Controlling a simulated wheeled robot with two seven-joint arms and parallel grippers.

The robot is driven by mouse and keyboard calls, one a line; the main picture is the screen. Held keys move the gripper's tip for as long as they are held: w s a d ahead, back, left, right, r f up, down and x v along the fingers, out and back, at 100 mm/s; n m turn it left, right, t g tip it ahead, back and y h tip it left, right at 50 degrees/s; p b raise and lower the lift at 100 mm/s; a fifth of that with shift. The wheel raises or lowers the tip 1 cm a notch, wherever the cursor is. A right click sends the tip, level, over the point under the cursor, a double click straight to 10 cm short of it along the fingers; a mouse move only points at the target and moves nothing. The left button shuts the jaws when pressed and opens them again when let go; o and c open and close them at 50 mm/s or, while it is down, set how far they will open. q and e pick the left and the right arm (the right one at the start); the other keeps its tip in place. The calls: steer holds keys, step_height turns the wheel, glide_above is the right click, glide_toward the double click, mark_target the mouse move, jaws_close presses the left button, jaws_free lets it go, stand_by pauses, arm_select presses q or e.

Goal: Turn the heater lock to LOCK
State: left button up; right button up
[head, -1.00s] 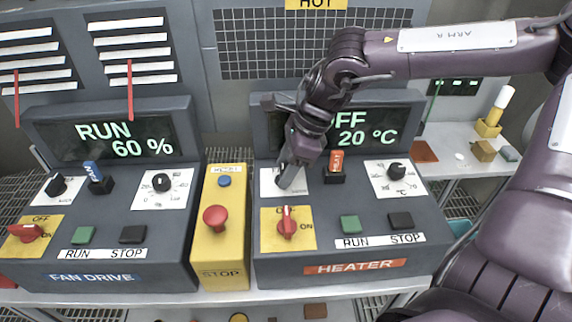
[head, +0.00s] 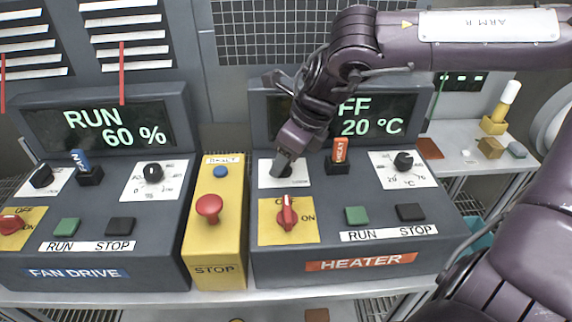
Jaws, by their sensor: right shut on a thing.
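The heater panel (head: 275,250) is the dark console at the centre right, with an orange HEATER label (head: 360,261). The heater lock's white plate (head: 298,181) is at its upper left, and its dark knob (head: 285,172) is mostly hidden by my right gripper. My right gripper (head: 284,166) comes down from the upper right and is shut on the knob. The knob's direction and the plate's markings cannot be read. My left gripper is not in view.
The heater's red ON/OFF switch (head: 287,213) sits just below the lock. An orange HEAT tag (head: 339,150) stands close on the right. The yellow STOP box (head: 218,245) with its red button (head: 209,206) is on the left, beside the fan drive panel (head: 90,255).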

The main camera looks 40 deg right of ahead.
steer(key=m+h+b, duration=0.1)
steer(key=m+b, duration=0.1)
steer(key=m, duration=0.1)
steer(key=m+h+b, duration=0.1)
steer(key=m+b, duration=0.1)
steer(key=m, duration=0.1)
steer(key=shift+a+f+t+h, duration=0.15)
steer(key=shift+t+h, duration=0.15)
steer(key=shift+t, duration=0.1)
steer(key=m+h+b, duration=0.1)
steer(key=m+b, duration=0.1)
steer(key=m, duration=0.2)
steer(key=shift+a, duration=0.1)
steer(key=shift+m+g+h+b, duration=0.3)
steer(key=shift+m+h+b, duration=0.2)
steer(key=shift+m, duration=0.5)
steer(key=shift+r, duration=0.2)
steer(key=o, duration=1)
steer(key=shift+v, duration=3.85)
